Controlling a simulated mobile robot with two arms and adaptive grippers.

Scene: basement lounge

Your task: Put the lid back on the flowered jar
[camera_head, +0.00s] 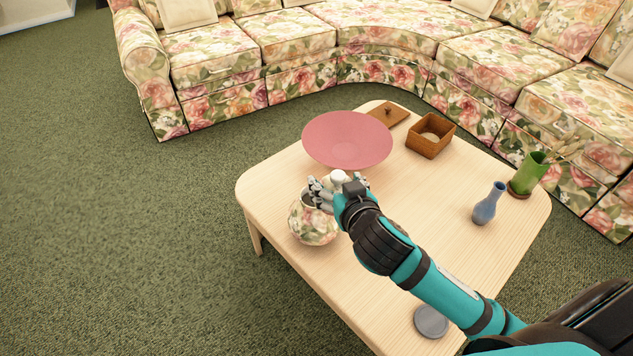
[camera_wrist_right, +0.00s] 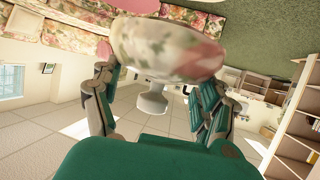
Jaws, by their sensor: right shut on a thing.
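The round flowered jar (camera_head: 314,227) stands on the pale wooden table (camera_head: 392,262), near its left edge. My right gripper (camera_head: 322,192) is over the jar's top, with its fingers closed in. The white knobbed lid (camera_head: 338,177) is held at the gripper. In the right wrist view the lid's white knob (camera_wrist_right: 152,98) shows between the two fingers, and a blurred flowered surface (camera_wrist_right: 170,48) fills the top. My left gripper is not in view.
A wide pink bowl (camera_head: 347,140) stands just behind the gripper. An open wooden box (camera_head: 430,136) and a flat wooden lid (camera_head: 388,115) are farther back. A blue vase (camera_head: 487,206) and green vase (camera_head: 526,174) stand right. A grey disc (camera_head: 431,321) lies near my arm.

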